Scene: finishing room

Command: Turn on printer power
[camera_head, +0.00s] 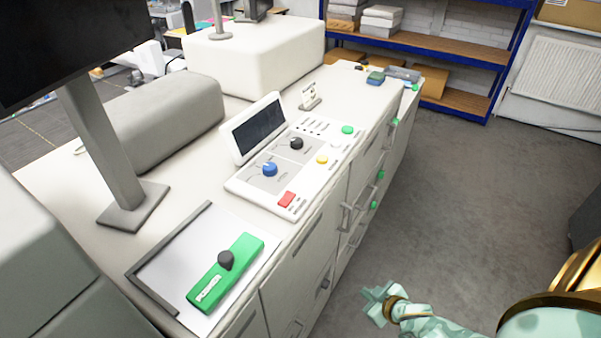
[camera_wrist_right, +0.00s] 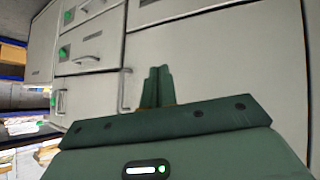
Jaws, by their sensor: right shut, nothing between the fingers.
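A white control panel (camera_head: 305,165) with a tilted dark screen (camera_head: 258,128) is set on the long white cabinet. It carries a blue knob (camera_head: 269,169), a black knob (camera_head: 296,144), a yellow button (camera_head: 322,160), a green button (camera_head: 347,129) and a red switch (camera_head: 287,199) at its near corner. The labels are too small to read. My right gripper (camera_head: 374,302) is low over the floor, right of the cabinet, apart from the panel. In the right wrist view its fingers (camera_wrist_right: 157,86) are together and empty, facing the cabinet front. My left gripper is not in view.
A monitor stand (camera_head: 133,207) and a grey rounded cover (camera_head: 160,119) stand at left. Cabinet handles (camera_head: 346,218) stick out. Grey floor (camera_head: 468,200) is clear at right; blue shelving stands behind.

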